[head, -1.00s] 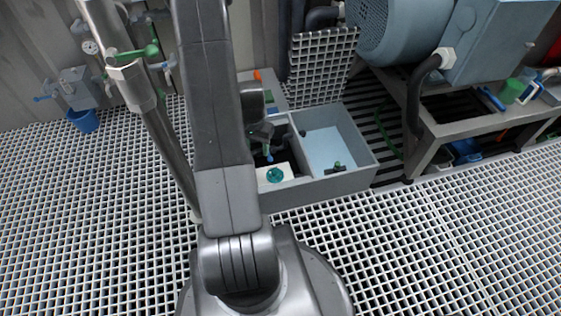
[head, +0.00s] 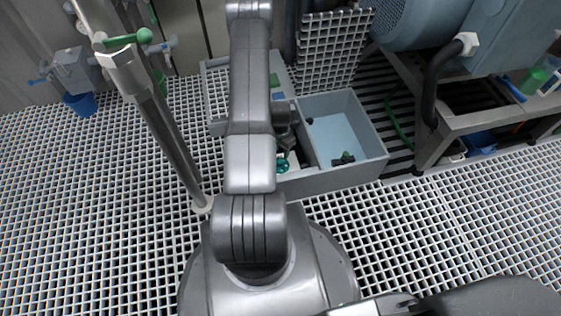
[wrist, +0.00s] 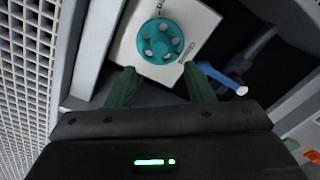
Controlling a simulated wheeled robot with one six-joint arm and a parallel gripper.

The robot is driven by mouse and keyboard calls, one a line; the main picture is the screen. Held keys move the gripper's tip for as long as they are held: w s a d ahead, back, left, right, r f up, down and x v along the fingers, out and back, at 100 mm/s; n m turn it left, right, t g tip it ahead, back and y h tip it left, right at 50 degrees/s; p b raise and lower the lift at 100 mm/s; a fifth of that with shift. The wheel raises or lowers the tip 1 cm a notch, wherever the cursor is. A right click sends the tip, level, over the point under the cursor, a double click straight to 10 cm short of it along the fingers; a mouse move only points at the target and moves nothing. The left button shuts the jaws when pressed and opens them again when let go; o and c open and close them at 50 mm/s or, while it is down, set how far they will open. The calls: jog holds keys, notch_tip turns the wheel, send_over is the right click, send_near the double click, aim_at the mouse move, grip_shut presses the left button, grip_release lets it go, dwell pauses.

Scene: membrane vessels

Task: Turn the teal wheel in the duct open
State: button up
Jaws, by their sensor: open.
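The teal wheel (wrist: 161,40) is a round handwheel with several holes, lying on a white plate (wrist: 196,22) with dark lettering inside the grey duct. My gripper (wrist: 163,82) is open, its two green fingers pointing towards the wheel and just short of its near rim in the wrist view. Nothing is between the fingers. In the head view the wheel (head: 282,163) shows only in part, beside my arm. The duct (head: 335,181) is a grey open box sunk at the grating. My gripper is mostly hidden behind my arm in the head view.
A blue-handled lever (wrist: 222,79) with a pale tip lies right of the fingers. The duct's grey wall (wrist: 92,50) stands close on the left. A light-blue basin (head: 338,128) with a dark fitting is in the duct's right part. A steel post (head: 165,125) stands left of my arm.

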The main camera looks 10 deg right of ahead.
notch_tip(320, 180, down, 8)
jog(key=shift+f+b, duration=0.15)
jog(key=shift+b, duration=0.9)
jog(key=c, duration=1)
